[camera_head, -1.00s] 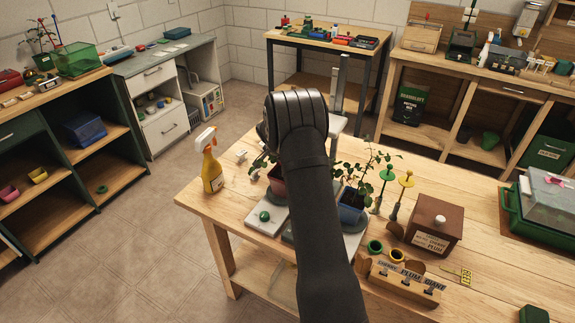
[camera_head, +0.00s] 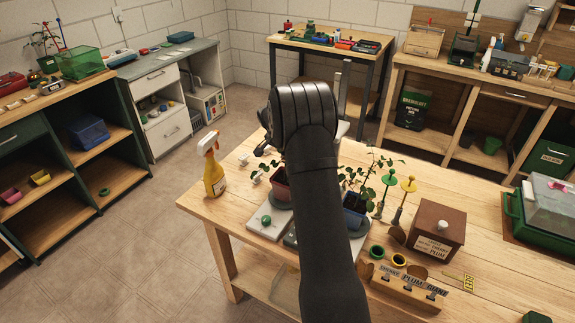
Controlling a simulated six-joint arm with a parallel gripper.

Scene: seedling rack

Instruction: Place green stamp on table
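No object is clearly readable as a green stamp. A green-topped upright tool (camera_head: 389,179) stands on the wooden table (camera_head: 493,215), beside a yellow-topped one (camera_head: 407,185). A small green knob (camera_head: 266,220) sits on a pale plate (camera_head: 258,230) at the table's left side. I cannot tell which of these, if either, is the stamp. My gripper (camera_head: 262,149) is above the table's far left part, near a potted plant (camera_head: 281,188). My own dark arm hides most of it, so its opening and any held thing are unclear.
A yellow spray bottle (camera_head: 213,172) stands at the left table edge. A blue pot (camera_head: 354,212) with a plant, a brown box (camera_head: 436,232), a labelled wooden block (camera_head: 407,285) and a green lidded tray (camera_head: 513,205) crowd the table. Bare wood shows between box and tray.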

